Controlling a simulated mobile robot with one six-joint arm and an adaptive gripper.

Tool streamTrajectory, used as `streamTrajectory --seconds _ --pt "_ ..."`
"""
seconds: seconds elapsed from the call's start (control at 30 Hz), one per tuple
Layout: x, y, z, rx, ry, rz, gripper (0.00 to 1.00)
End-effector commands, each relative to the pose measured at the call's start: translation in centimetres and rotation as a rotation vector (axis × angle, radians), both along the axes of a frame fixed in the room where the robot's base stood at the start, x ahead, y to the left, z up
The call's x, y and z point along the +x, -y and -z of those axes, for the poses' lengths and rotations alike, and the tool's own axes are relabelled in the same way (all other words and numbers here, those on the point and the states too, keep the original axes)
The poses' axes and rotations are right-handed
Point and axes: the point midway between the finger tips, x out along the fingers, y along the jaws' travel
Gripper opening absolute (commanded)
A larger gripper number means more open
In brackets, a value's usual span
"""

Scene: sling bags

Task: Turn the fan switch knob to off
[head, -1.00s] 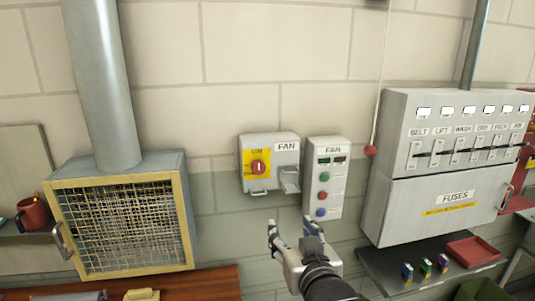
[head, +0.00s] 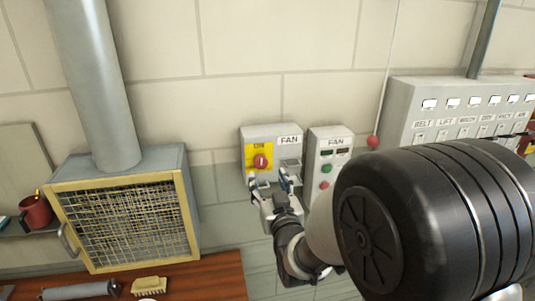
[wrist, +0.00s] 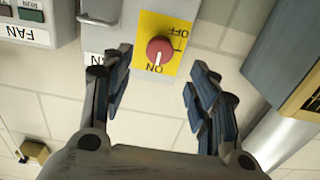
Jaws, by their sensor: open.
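The red fan switch knob (head: 261,161) sits on a yellow plate on the grey FAN switch box (head: 270,136) on the wall. In the wrist view, which is upside down, the knob (wrist: 159,51) shows a white mark pointing at ON. OFF (wrist: 184,32) is printed to one side on the plate. My gripper (head: 269,180) is open and empty, just below and in front of the knob. In the wrist view its fingers (wrist: 158,78) stand on either side of the knob's line, apart from it.
A button box (head: 329,165) labelled FAN hangs close at the right. A grey handle (head: 290,165) sticks out of the switch box. The mesh-fronted fan housing (head: 122,215) is at the left. My arm hides much of the fuse cabinet (head: 450,95).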

Motion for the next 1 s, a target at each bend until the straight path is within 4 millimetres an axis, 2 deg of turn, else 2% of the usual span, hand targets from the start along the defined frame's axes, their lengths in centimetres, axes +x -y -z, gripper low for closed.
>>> streamTrajectory --seconds 0.03,0.2,0.4,0.8,1.0 --pt "1.1 -0.3 -0.3 -0.001 -0.002 0.0 0.54" --pt "4.4 -1.2 -0.2 -0.001 -0.002 0.0 0.54" --pt "6.8 -2.0 -0.1 -0.001 -0.002 0.0 0.54" --pt "7.6 -2.2 0.0 0.0 -0.001 0.0 0.54" --pt "7.6 -2.2 0.0 0.0 -0.001 0.0 0.41"
